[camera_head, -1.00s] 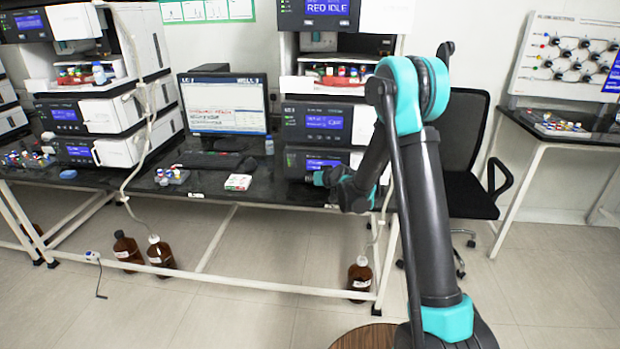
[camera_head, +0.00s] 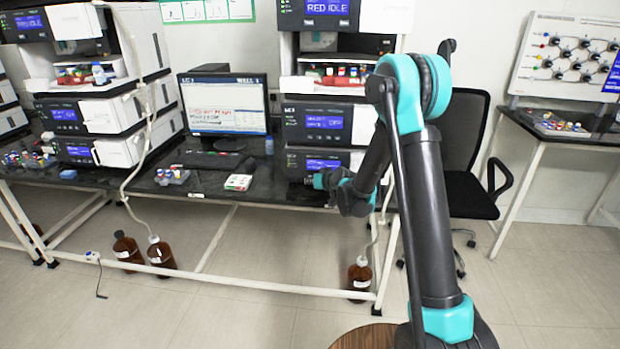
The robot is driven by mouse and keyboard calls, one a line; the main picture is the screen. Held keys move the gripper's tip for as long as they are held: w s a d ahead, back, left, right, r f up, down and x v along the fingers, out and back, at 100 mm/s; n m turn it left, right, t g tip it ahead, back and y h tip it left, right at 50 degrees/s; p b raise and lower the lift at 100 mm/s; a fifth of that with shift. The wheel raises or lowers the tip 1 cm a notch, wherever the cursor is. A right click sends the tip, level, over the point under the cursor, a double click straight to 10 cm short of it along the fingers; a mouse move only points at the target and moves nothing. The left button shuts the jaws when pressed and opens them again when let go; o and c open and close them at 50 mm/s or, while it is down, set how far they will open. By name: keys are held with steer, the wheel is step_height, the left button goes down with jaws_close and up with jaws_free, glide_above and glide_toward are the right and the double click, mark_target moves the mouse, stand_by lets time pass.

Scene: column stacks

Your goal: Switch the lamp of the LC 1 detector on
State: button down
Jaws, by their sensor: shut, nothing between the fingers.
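No lamp switch can be made out.
The left stack (camera_head: 99,115) stands farther left. A black chair (camera_head: 466,150) is right of my arm. Brown bottles (camera_head: 359,275) stand below.

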steer(key=s, duration=0.5)
stand_by(0.3)
stand_by(0.4)
steer(key=s+d+r+m+g+h, duration=0.1)
steer(key=s+d+r+g+h, duration=0.2)
steer(key=s+d, duration=1.05)
steer(key=s+d+f+m+g+h, duration=0.1)
steer(key=s+d+h, duration=0.1)
steer(key=s+d, duration=0.5)
steer(key=s+d+f+m+g+h, duration=0.1)
steer(key=s+d+f+m+h, duration=0.1)
steer(key=s+d, duration=0.6)
steer(key=s, duration=0.7)
steer(key=shift+s+g, duration=0.25)
steer(key=shift+g, duration=0.15)
